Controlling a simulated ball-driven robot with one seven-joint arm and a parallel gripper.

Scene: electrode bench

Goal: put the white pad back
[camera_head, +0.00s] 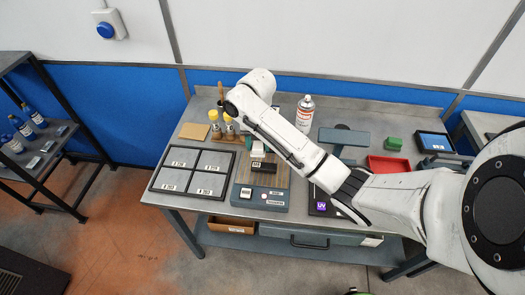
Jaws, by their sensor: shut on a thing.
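My gripper (259,157) is low over the grey-blue device (273,187) in the middle of the bench. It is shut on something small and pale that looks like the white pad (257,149). My arm and hand cover most of it, so its outline and whether it touches the device are unclear. The dark block (264,166) under the gripper sits on the device. To the left lies a black tray (184,146) with several grey square panels, each with a small white label.
My arm spans the bench's right half. The front left edge is clear.

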